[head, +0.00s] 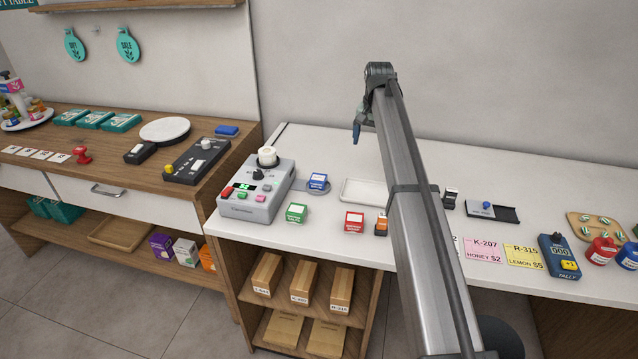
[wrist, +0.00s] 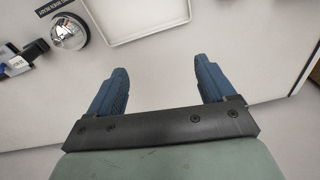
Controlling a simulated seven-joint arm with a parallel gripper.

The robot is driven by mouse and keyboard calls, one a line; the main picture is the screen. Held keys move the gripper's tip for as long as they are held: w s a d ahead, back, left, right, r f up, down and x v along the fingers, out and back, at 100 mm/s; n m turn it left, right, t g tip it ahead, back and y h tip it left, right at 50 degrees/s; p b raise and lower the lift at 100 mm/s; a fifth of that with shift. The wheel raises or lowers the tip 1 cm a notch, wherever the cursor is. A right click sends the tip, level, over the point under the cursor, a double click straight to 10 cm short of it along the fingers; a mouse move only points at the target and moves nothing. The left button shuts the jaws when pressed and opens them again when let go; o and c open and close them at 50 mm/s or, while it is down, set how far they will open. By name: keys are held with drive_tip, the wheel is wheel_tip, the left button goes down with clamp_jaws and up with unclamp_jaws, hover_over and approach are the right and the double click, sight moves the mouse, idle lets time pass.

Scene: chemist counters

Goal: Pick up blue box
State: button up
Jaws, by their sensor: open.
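The small blue box (head: 318,181) with a white label stands on a round grey dish on the white counter, right of the grey machine. My gripper (head: 357,133) is raised above the counter, to the right of the blue box and higher in the head view. Its two blue fingers are apart in the wrist view (wrist: 160,72), with nothing between them. I cannot make out the blue box in the wrist view.
A green box (head: 296,213) and red box (head: 354,222) stand nearer the front edge. A white tray (head: 365,192) lies right of the blue box. The grey machine (head: 256,190) stands left. A chrome dome (wrist: 68,31) shows in the wrist view.

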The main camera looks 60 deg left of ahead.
drive_tip(key=r+n+h, duration=0.1)
drive_tip(key=r, duration=0.1)
hover_over(318, 177)
drive_tip(key=shift+g, duration=0.3)
drive_tip(key=f, duration=0.8)
drive_tip(key=shift+s+d+f, duration=0.15)
drive_tip(key=shift+s+d, duration=0.05)
drive_tip(key=shift+s, duration=0.1)
drive_tip(key=shift+w+a+f, duration=0.1)
drive_tip(key=shift+w+f, duration=0.05)
drive_tip(key=shift+f, duration=1.3)
drive_tip(key=shift+w+f, duration=0.15)
drive_tip(key=shift+f, duration=1.3)
drive_tip(key=shift+c, duration=0.4)
drive_tip(key=c, duration=1.2)
drive_tip(key=shift+r, duration=0.1)
